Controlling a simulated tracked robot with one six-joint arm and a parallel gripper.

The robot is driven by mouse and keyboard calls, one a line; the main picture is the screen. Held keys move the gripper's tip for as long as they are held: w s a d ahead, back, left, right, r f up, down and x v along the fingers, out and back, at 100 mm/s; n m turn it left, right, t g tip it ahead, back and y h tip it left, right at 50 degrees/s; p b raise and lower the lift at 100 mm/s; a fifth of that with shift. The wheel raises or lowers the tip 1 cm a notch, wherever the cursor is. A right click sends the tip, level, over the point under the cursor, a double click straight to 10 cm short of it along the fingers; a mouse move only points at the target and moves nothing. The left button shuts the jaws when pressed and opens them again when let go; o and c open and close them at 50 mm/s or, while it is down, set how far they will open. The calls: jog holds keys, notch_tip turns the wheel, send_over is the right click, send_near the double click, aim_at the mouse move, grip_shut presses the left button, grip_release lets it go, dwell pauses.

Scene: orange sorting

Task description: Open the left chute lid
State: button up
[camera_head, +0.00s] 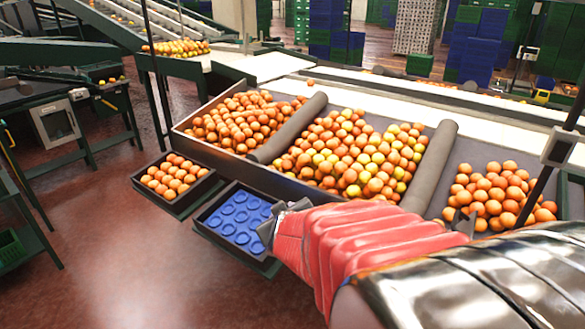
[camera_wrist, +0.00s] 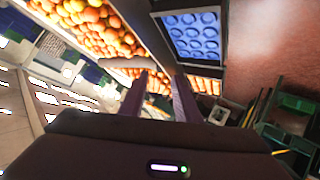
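The sorting bin (camera_head: 190,140) is split by dark grey rounded dividers into sections of oranges. I cannot clearly make out a separate lid on the left chute. Below the bin's front wall stand a crate of oranges (camera_head: 143,187) and a crate with a blue dimpled liner (camera_head: 238,217), which shows no fruit. My gripper (camera_head: 280,216) is at the right edge of the blue-lined crate, in front of the bin. In the wrist view my gripper (camera_wrist: 162,76) has its two fingers apart with nothing held between them. The blue-lined crate (camera_wrist: 193,34) is beyond the right finger.
The left divider (camera_head: 290,128) and right divider (camera_head: 430,165) rise between the orange piles. A pale conveyor belt (camera_head: 370,88) runs behind the bin. A dark stand (camera_head: 60,120) is at the left. The red floor in front is clear.

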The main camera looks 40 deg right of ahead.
jog(key=s+d+f+g+h, duration=0.1)
jog(key=s+d+f+h, duration=0.2)
jog(key=d, duration=0.6)
jog(key=m+g+h, duration=0.3)
jog(key=g+h, duration=0.4)
jog(key=g, duration=0.4)
send_near(456, 219)
jog(key=a, duration=0.4)
jog(key=shift+w+d+f, duration=0.15)
jog(key=shift+w+f, duration=0.15)
jog(key=shift+w, duration=0.1)
jog(key=shift+n, duration=0.3)
jog(key=d, duration=0.4)
jog(key=s+d, duration=0.1)
jog(key=d, duration=0.4)
jog(key=s+d+f, duration=0.1)
jog(key=d, duration=0.3)
jog(key=shift+d, duration=0.3)
jog(key=shift+c, duration=0.2)
jog(key=shift+f, duration=0.1)
grip_shut()
